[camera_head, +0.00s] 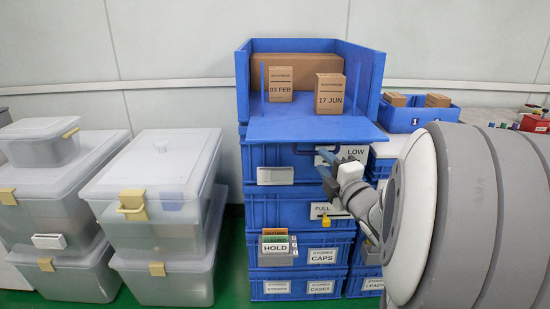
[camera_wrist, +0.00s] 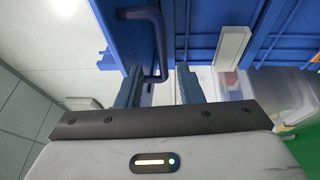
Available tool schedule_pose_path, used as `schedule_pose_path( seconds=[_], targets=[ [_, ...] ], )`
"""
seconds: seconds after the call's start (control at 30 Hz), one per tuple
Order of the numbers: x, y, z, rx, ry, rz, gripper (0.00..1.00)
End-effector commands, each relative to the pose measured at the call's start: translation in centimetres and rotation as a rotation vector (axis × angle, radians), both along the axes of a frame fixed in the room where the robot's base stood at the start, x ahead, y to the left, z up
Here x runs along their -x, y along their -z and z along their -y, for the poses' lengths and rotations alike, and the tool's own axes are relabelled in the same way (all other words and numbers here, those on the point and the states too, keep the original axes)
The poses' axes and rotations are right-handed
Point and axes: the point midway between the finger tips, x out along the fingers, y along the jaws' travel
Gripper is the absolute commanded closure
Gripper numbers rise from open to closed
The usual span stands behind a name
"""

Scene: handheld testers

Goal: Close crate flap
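The top blue crate (camera_head: 367,85) is open at the front. Its flap (camera_head: 310,127) is folded down and sticks out level toward me. A dark blue bar handle (camera_wrist: 160,45) shows in the wrist view, on a blue panel that looks like the flap. My gripper (camera_head: 325,165) is just below the flap's right part, in front of the LOW label. In the wrist view my gripper (camera_wrist: 158,88) is open, its two fingers apart. The handle's end appears between the fingers; I cannot tell whether they touch it.
Two cartons, 03 FEB (camera_head: 280,84) and 17 JUN (camera_head: 329,94), stand at the crate's opening, with a larger carton (camera_head: 310,62) behind. Labelled blue crates (camera_head: 270,208) are stacked below. Clear lidded bins (camera_head: 160,165) stand left. A low blue bin (camera_head: 405,117) is right.

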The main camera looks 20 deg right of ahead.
Motion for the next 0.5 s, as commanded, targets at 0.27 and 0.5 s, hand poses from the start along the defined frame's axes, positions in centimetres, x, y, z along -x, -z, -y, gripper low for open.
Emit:
schedule_pose_path(
  seconds=[0.27, 0.5],
  targets=[
    [-1.1, 0.5, -0.2, 0.045, -0.035, 0.046, 0.67],
    [-4.9, 0.0, -0.8, 0.044, -0.035, 0.046, 0.67]
  ],
)
